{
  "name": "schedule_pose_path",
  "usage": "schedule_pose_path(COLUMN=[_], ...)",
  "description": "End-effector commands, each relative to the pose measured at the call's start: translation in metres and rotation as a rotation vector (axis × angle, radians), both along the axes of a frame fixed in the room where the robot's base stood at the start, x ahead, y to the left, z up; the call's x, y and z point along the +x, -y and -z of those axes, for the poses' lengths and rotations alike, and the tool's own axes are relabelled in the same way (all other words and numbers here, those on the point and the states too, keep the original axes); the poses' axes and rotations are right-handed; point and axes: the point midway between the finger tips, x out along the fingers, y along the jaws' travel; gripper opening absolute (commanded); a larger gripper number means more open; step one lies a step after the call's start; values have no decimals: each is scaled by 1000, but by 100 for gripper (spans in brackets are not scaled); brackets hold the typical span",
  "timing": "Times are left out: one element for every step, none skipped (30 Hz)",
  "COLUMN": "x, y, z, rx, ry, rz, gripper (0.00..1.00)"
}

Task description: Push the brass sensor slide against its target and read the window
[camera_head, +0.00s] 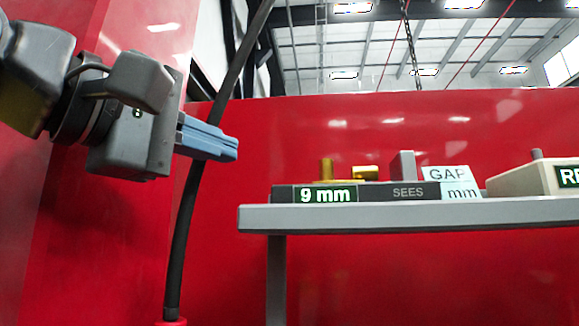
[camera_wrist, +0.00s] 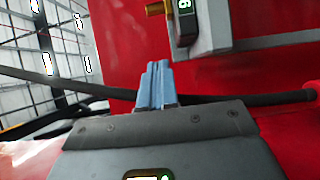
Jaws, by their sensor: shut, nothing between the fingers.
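The brass slide (camera_head: 365,173) sits on a dark block (camera_head: 400,191) on the grey shelf, with an upright brass post (camera_head: 326,169) at its left end. A green label on the block reads "9 mm", and beside it is "SEES". A grey upright plate (camera_head: 404,166) stands to the right of the brass, next to a "GAP mm" card (camera_head: 447,173). My gripper (camera_head: 236,150) has blue fingers, shut and empty, left of the shelf and a little higher than the brass. In the wrist view, brass (camera_wrist: 155,9) shows at the top, beyond my fingertips (camera_wrist: 158,66).
The grey shelf (camera_head: 400,217) has its left edge right of my gripper. A beige box (camera_head: 535,178) with a green label stands at its right. A black cable (camera_head: 185,230) hangs just behind my fingers. A red panel (camera_head: 400,130) is behind. Open air separates fingers and shelf.

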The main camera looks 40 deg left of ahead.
Motion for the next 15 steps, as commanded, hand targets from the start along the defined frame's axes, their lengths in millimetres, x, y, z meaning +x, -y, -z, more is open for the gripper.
schedule_pose_path(x=[7, 11, 18, 23, 29, 37, 43, 49, 57, 63, 69, 77, 82, 88, 95], y=[1, 1, 1, 1, 1, 1, 1, 1, 0, 0, 0, 0, 0, 0, 0], z=[-1, -1, -1, -1, -1, -1, -1, -1, -2, -2, -1, -1, -1, -1, -1], rx=[-1, -1, -1, -1, -1, -1, -2, -2, -2, -1, -1, -2, -3, -4, -3], ry=[0, 1, 0, -1, 0, 0, 0, 0, 1, 0, 0, 1, 1, 1, 1], rz=[3, 4, 4, 5, 5, 4, 5, 6, 5, 5, 5, 5, 5, 6, 5], gripper=[0, 0, 0, 0, 0, 0, 0, 0, 0, 0, 0, 0, 0, 0, 0])
